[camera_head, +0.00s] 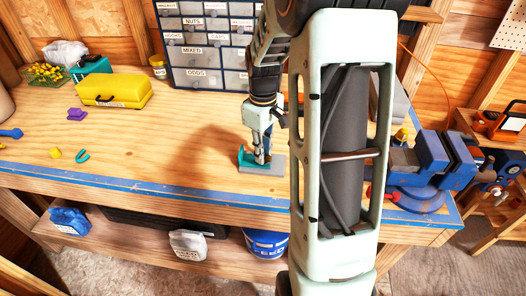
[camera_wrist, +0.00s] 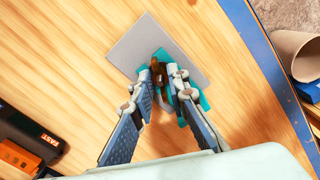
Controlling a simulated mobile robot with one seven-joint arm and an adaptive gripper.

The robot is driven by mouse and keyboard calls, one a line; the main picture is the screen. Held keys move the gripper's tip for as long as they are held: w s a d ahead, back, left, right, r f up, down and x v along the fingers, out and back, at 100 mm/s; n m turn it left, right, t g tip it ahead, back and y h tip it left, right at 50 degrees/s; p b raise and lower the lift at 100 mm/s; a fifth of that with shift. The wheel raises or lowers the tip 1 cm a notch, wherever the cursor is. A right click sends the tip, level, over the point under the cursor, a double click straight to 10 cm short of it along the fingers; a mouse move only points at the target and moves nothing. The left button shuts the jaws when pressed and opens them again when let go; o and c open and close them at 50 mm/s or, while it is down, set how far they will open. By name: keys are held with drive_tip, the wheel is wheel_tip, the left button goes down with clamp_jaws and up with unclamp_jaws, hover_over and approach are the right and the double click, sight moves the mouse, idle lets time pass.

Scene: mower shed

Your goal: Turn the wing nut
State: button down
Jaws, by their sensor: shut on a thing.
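In the wrist view, a small brown piece (camera_wrist: 157,70), which looks like the wing nut, sits between the fingertips of my gripper (camera_wrist: 162,77). My gripper is shut on it and points down. A teal part (camera_wrist: 204,101) lies under and beside the fingers, on a flat grey plate (camera_wrist: 139,42). In the head view, my gripper (camera_head: 262,155) reaches down to the same grey plate (camera_head: 262,171) near the bench's front edge, with the teal part (camera_head: 244,158) at its left. The fingers hide most of the nut, and its wing angle cannot be told.
The wooden bench (camera_head: 190,160) has free room left of the plate. A yellow case (camera_head: 115,90) stands at the left, and a drawer cabinet (camera_head: 190,45) at the back. A blue vise (camera_head: 430,160) is at the right, partly behind my arm.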

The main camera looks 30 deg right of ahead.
drive_tip(key=n+p, duration=0.1)
drive_tip(key=n, duration=0.5)
drive_tip(key=n+p, duration=0.2)
drive_tip(key=n, duration=0.4)
drive_tip(key=shift+s+f+n, duration=0.1)
drive_tip(key=shift+n, duration=0.2)
idle(0.4)
drive_tip(key=c, duration=1.9)
unclamp_jaws()
drive_tip(key=shift+c, duration=0.2)
drive_tip(key=shift+o, duration=0.5)
drive_tip(key=shift+r, duration=0.55)
wheel_tip(320, 180, up, 11)
